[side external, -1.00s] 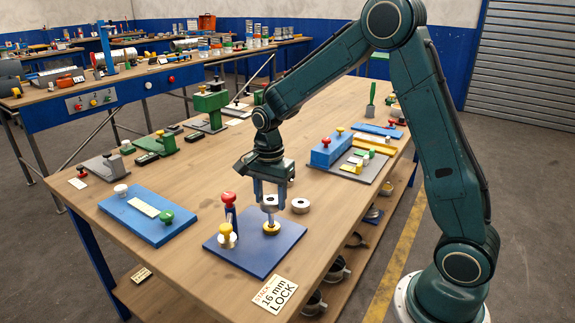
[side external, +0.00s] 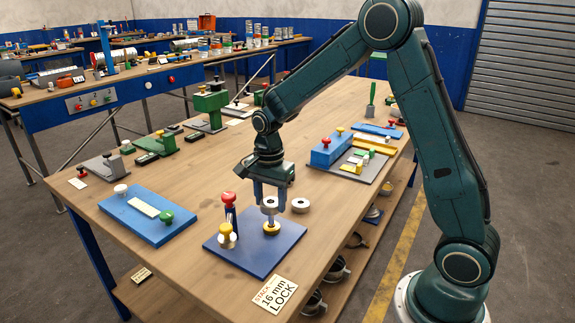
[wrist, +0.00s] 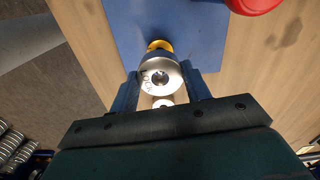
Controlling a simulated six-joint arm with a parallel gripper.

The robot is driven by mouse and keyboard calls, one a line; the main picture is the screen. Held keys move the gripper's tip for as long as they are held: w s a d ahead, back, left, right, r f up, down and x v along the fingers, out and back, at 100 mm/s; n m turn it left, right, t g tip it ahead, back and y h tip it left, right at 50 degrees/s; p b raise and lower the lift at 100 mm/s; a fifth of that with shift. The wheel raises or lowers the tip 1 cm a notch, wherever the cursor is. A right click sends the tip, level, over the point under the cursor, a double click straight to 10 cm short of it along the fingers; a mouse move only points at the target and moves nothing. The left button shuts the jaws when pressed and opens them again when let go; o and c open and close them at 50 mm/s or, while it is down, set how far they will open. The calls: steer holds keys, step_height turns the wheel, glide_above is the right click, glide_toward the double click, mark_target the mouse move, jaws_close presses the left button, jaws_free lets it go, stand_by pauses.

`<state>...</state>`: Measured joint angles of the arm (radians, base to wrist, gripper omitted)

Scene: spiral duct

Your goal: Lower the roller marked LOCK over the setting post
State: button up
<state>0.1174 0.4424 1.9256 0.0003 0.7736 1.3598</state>
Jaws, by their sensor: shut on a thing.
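My gripper (side external: 270,197) is shut on a silver roller (side external: 269,203) and holds it upright above the blue base plate (side external: 240,252). In the wrist view the roller (wrist: 154,84) shows the dark letters LOCK on its top face around a centre hole. Below it stands the setting post (side external: 271,219), with a yellow collar (side external: 271,228) at its foot. The yellow collar (wrist: 159,45) also shows past the roller in the wrist view. The roller's underside is clear of the collar. I cannot tell whether the post tip is inside the bore.
A red-knobbed blue post (side external: 229,205) and a yellow-knobbed peg (side external: 227,238) stand on the plate at left. A card reading 16 mm LOCK (side external: 274,294) lies in front.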

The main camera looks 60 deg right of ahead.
steer(key=shift+f, duration=0.65)
stand_by(0.3)
steer(key=o, duration=1.8)
steer(key=shift+r, duration=0.1)
steer(key=shift+r, duration=3.95)
